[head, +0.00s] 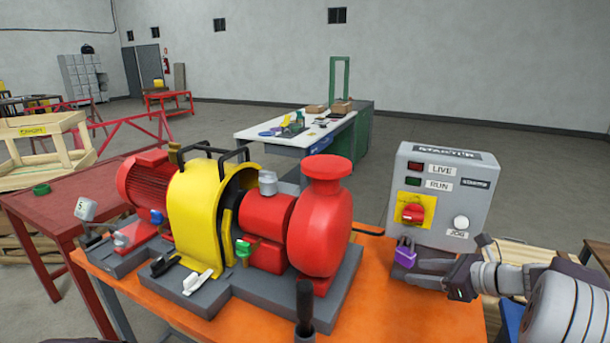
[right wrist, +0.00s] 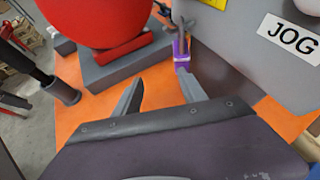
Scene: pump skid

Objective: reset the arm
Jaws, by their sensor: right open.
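My right gripper (head: 418,267) is at the right of the orange bench, in front of the grey starter box (head: 444,165). Its two fingers are apart with nothing between them, as the right wrist view (right wrist: 162,92) also shows. A purple padlock (head: 405,254) with a grey shackle is just beyond the fingertips, near the lower left of the box. In the right wrist view the padlock (right wrist: 181,48) is past the fingers, apart from them. I cannot tell whether it hangs from something. My left gripper is not in view.
A red pump (head: 326,215) with a yellow guard (head: 196,205) and red motor (head: 145,185) stands on a grey base at the left. A dark upright handle (head: 304,308) is at its front. The orange bench top (head: 400,312) is clear in front of the box.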

